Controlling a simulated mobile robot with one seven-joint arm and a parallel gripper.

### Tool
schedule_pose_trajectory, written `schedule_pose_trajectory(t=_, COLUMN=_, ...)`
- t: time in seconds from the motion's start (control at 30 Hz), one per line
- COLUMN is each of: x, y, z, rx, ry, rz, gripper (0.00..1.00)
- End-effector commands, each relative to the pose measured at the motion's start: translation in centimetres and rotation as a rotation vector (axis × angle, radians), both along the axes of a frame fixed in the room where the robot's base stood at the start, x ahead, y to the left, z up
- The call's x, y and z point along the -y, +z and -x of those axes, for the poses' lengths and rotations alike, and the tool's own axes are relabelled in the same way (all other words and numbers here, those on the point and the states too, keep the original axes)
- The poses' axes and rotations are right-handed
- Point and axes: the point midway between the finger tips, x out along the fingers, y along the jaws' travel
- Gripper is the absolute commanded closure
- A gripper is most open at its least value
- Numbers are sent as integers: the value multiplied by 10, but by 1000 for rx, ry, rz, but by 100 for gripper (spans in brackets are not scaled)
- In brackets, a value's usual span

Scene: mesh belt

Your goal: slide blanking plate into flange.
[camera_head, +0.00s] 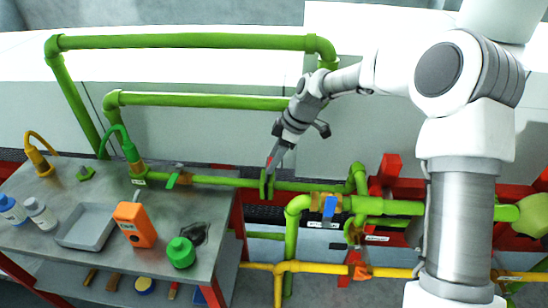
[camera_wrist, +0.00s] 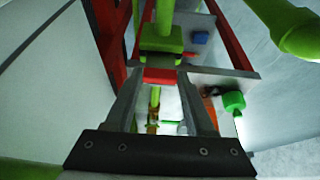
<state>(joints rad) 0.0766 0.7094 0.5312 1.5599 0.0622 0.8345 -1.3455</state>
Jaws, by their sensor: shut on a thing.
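In the wrist view my gripper (camera_wrist: 160,82) is shut on a red block-like piece, seemingly the blanking plate (camera_wrist: 160,76), held between both fingertips. The green flange (camera_wrist: 161,46) shows just beyond it in line with the fingers. A thin dark gap seems to lie between the plate and the flange's near face, but I cannot tell whether they touch. In the head view the plate is a small red patch at the fingertips.
Green pipes run left and right of the flange. A valve with a blue handle (camera_head: 330,207) is at its right, and one with a green handle (camera_head: 172,180) at its left. The metal bench (camera_head: 70,185) holds bottles, a grey tray (camera_head: 88,226) and an orange device (camera_head: 135,224).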

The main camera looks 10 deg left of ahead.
Motion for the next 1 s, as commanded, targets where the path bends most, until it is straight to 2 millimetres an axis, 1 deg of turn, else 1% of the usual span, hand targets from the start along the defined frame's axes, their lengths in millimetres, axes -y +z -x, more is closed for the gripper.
schedule_pose_trajectory(t=0.8, x=0, y=-21, z=0, rx=0, ry=0, rz=-1, gripper=100)
schedule_pose_trajectory(t=0.83, x=0, y=-20, z=0, rx=1, ry=0, rz=-1, gripper=42)
schedule_pose_trajectory(t=0.97, x=0, y=-20, z=0, rx=1, ry=0, rz=-1, gripper=18)
schedule_pose_trajectory(t=1.0, x=0, y=-20, z=0, rx=1, ry=0, rz=-1, gripper=11)
